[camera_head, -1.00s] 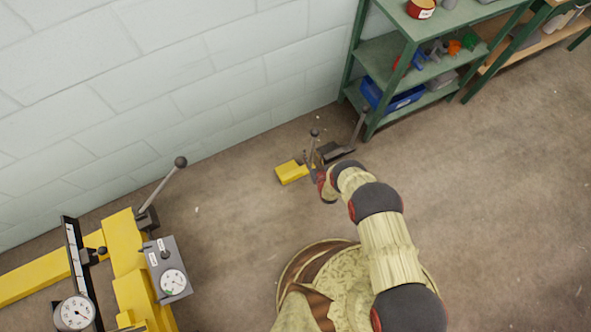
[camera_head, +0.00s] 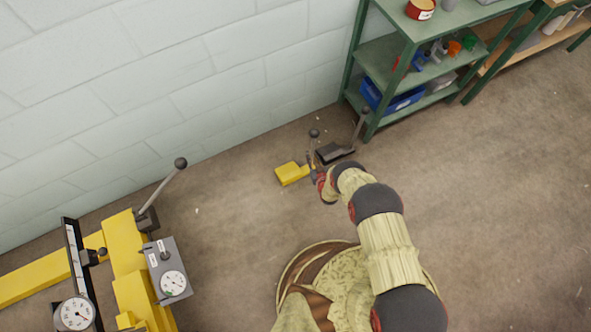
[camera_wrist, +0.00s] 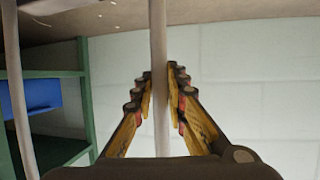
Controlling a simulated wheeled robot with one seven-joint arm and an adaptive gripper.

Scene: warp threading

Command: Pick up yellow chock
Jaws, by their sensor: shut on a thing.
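The yellow chock (camera_head: 291,173) sits on the floor near the wall. Its upright handle rod with a dark ball knob (camera_head: 314,133) rises at its right end. My gripper (camera_head: 314,166) is at this handle, low down beside the chock's body. In the wrist view my gripper (camera_wrist: 160,95) has its fingers closed on both sides of a light grey rod (camera_wrist: 159,40), the handle. The chock's yellow body is out of sight in the wrist view, and the grip point is small in the head view.
A black chock (camera_head: 335,152) with a tilted handle (camera_head: 359,128) stands close right of my gripper. A green shelf (camera_head: 395,65) with a blue bin (camera_head: 392,95) is behind it. A yellow machine with dials (camera_head: 130,260) is at the left. Open floor lies at the right.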

